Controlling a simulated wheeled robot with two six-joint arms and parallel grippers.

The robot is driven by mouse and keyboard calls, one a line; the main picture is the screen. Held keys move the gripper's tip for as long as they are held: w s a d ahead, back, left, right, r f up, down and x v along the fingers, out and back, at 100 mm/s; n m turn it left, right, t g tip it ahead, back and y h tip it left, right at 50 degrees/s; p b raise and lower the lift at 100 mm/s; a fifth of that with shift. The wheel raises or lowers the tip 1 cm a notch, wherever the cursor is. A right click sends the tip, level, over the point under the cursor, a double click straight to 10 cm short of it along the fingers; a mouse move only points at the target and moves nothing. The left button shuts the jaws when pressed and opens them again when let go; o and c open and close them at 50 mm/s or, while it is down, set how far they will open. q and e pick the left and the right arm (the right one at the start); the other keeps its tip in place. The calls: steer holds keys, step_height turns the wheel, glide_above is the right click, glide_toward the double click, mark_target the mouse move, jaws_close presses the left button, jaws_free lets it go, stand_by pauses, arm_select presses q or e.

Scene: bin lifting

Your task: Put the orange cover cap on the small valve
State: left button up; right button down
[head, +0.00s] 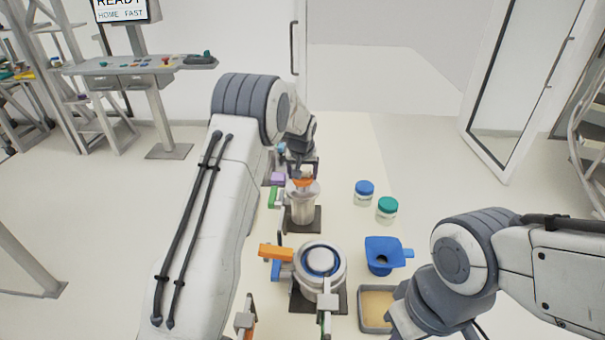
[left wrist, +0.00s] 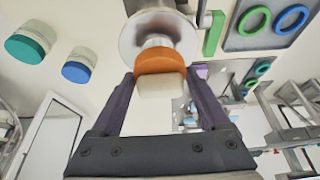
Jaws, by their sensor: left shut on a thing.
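The orange cover cap (left wrist: 160,62) has a pale block-shaped grip (left wrist: 160,84). My left gripper (left wrist: 163,90) is shut on it, a dark finger on each side. In the head view the orange cap (head: 303,182) is at the top of a small silver valve (head: 302,208) on a dark base plate, with my left gripper (head: 299,168) just behind it. In the left wrist view the cap is in line with the valve's pale stem, in front of its round metal top (left wrist: 158,22). I cannot tell whether it is fully seated. My right gripper's fingers are not visible.
A larger silver valve (head: 334,272) with an orange handle (head: 275,252) stands nearer. To the right are a blue-lidded jar (head: 364,192), a green-lidded jar (head: 387,210), a blue funnel (head: 380,264) and a shallow tray (head: 363,318). A purple block (head: 278,179) is close left.

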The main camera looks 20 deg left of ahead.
arm_select(q)
steer(key=shift+f, duration=0.25)
stand_by(0.5)
steer(key=o, duration=1)
steer(key=shift+o, duration=0.2)
steer(key=shift+r, duration=0.15)
steer(key=shift+r+p, duration=1.95)
steer(key=shift+r, duration=1.2)
steer(key=shift+f, duration=0.1)
